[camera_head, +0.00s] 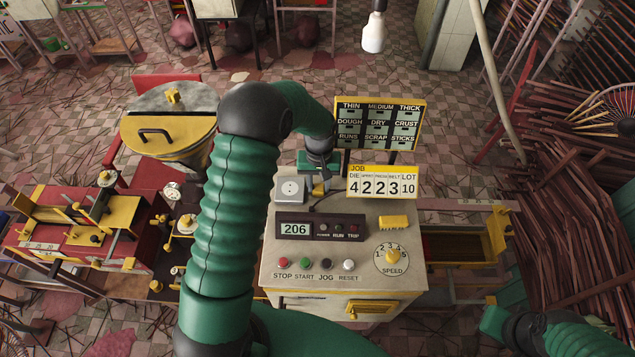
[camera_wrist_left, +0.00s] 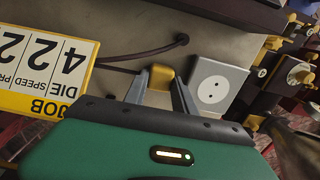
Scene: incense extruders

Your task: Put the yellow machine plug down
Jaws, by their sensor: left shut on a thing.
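The yellow machine plug (camera_wrist_left: 161,76) is between the two grey fingers of my left gripper (camera_wrist_left: 161,90) in the left wrist view. The gripper is shut on it. In the head view my left gripper (camera_head: 318,187) is over the back of the cream machine top (camera_head: 345,195), between the grey socket and the job sign; the plug is mostly hidden there. A dark cable (camera_wrist_left: 145,52) runs across the machine top near the plug. The grey socket box (camera_head: 289,190) with two holes is beside the plug, apart from it; it also shows in the wrist view (camera_wrist_left: 217,87). My right gripper (camera_head: 495,322) is low at the right, fingers unclear.
The job sign (camera_head: 382,182) stands close to my left gripper. A ribbed yellow block (camera_head: 394,222), a display (camera_head: 320,226), buttons and a speed knob (camera_head: 393,256) occupy the machine front. A yellow-lidded drum (camera_head: 168,135) stands left. Bare top shows around the ribbed block.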

